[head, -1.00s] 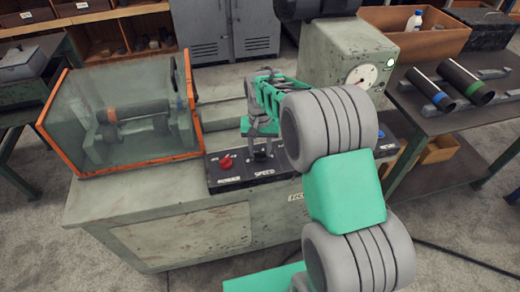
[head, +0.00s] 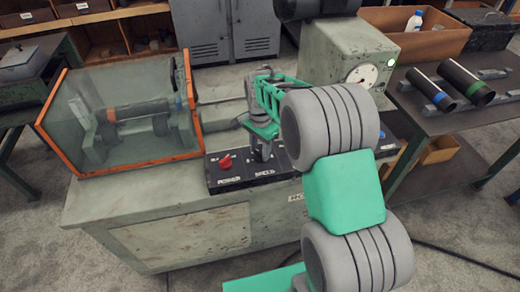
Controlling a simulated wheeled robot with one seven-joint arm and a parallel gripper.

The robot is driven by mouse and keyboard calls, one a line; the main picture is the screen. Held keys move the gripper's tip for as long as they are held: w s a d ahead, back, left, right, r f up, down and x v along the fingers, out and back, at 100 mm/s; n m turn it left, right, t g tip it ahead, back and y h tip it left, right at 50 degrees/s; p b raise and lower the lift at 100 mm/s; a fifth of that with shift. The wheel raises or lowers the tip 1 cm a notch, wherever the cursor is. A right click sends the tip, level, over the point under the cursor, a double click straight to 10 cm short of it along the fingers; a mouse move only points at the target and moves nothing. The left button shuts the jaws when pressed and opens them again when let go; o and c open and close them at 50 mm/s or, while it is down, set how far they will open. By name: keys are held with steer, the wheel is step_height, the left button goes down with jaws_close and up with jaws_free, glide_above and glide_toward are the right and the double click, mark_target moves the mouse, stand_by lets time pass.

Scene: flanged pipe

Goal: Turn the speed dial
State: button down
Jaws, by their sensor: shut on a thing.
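The black control panel (head: 234,181) is on the front of the green machine bench, with POWER and SPEED labels. My gripper (head: 261,153) points down at the panel just above the SPEED label. It is shut on the speed dial, which the fingers hide almost wholly, so its pointer cannot be read. A red power knob (head: 226,162) sits on the panel to the left of my gripper, apart from it.
An orange-framed clear guard (head: 120,125) over a pipe stands left of the panel. A machine housing with a round gauge (head: 362,76) rises behind my arm. A side table at right holds dark pipes (head: 432,91).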

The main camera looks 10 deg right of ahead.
mark_target(260, 152)
stand_by(0.3)
steer(key=shift+r, duration=0.1)
steer(key=c, duration=0.9)
jaws_free()
step_height(260, 152, up, 8)
steer(key=shift+f+b, duration=0.15)
steer(key=shift+b, duration=0.2)
